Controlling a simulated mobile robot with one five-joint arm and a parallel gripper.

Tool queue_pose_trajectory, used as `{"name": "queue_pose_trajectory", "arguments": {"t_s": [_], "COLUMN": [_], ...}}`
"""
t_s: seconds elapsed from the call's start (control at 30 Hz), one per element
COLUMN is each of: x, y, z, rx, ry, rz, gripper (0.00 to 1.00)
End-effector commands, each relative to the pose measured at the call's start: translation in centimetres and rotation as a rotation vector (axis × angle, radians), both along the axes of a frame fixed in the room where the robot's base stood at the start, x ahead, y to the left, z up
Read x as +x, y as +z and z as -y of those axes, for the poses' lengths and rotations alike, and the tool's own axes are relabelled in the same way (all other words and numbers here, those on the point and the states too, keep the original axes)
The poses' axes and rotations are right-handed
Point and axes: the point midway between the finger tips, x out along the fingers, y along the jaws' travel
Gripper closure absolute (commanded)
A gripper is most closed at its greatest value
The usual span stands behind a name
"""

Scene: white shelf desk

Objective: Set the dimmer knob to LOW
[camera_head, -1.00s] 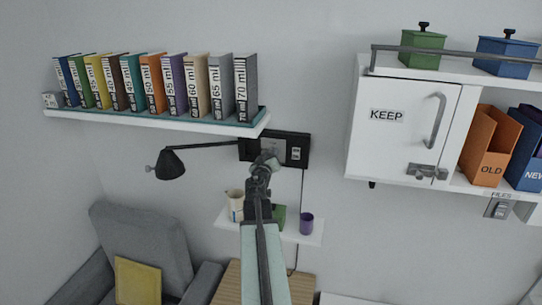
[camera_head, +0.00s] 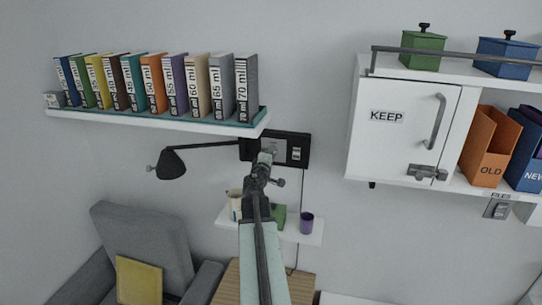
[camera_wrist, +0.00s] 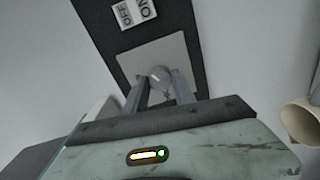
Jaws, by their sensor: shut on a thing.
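The dimmer knob (camera_wrist: 161,74) is a pale round knob on a light grey plate (camera_wrist: 150,55) in the wrist view. The plate is set in a dark wall panel (camera_wrist: 112,40), which also shows in the head view (camera_head: 301,141). My gripper (camera_wrist: 160,84) reaches up to the plate with one finger on each side of the knob, shut on it. In the head view my gripper (camera_head: 265,157) is in front of the panel and hides the knob. I cannot read any LOW mark or the knob's pointer.
An OFF/ON switch (camera_wrist: 134,11) sits beside the plate on the same panel. A black lamp (camera_head: 172,164) reaches left of the panel. Below, a small shelf (camera_head: 308,239) holds a cream pitcher and a purple cup (camera_head: 306,223). A book shelf (camera_head: 150,122) hangs above left.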

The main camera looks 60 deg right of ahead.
Motion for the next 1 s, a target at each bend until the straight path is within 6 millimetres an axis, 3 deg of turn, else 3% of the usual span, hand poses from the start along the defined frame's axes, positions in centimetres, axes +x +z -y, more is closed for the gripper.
{"name": "queue_pose_trajectory", "arguments": {"t_s": [1.0], "x": [-0.07], "y": [-0.19], "z": [0.00], "rx": [-0.273], "ry": [-0.004], "rz": [-0.872], "gripper": [1.00]}}
